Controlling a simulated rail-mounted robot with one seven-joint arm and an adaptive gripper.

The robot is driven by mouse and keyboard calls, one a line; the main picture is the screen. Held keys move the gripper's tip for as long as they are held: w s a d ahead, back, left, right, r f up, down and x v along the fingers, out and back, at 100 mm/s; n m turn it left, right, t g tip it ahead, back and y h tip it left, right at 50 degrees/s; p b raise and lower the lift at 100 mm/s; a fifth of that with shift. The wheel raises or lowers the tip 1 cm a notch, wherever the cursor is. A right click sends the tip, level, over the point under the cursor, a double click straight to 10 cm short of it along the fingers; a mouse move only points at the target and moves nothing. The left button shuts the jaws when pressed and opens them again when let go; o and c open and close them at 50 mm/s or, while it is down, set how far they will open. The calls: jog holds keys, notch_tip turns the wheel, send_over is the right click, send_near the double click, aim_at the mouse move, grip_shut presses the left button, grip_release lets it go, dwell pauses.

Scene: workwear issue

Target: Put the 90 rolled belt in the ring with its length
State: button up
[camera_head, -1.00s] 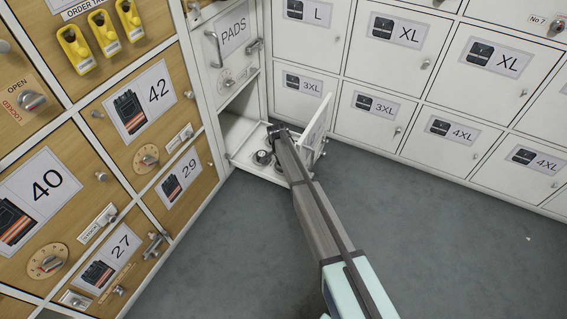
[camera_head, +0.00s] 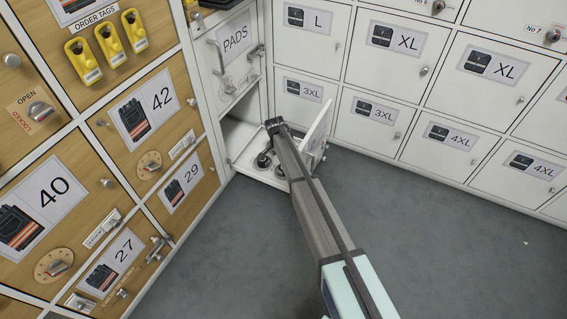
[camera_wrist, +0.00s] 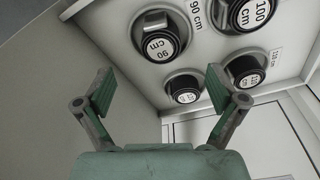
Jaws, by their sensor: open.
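The 90 rolled belt (camera_wrist: 160,43) is a black roll with a white "90 cm" face. In the wrist view it sits in a grey ring beside a printed "90 cm" label (camera_wrist: 195,14). My gripper (camera_wrist: 160,76) is open and empty, its fingers apart from the belt, which shows beyond and between them. In the head view the gripper end (camera_head: 274,126) is above the low white tray (camera_head: 246,163); its fingers are too small to make out. Two dark rolls (camera_head: 265,160) show on the tray; my arm hides part of it.
In the wrist view a 100 cm roll (camera_wrist: 250,12) and two smaller-looking rolls (camera_wrist: 245,70) (camera_wrist: 185,89) sit in neighbouring rings. The open white door (camera_head: 318,128) stands right of my arm. Wooden lockers (camera_head: 185,185) line the left. Grey floor (camera_head: 420,240) is clear.

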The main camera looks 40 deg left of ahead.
aim_at(281, 169)
jog(key=r, duration=0.3)
jog(key=r+p, duration=0.1)
jog(key=r, duration=0.1)
jog(key=shift+s+r, duration=0.1)
jog(key=shift+s, duration=0.3)
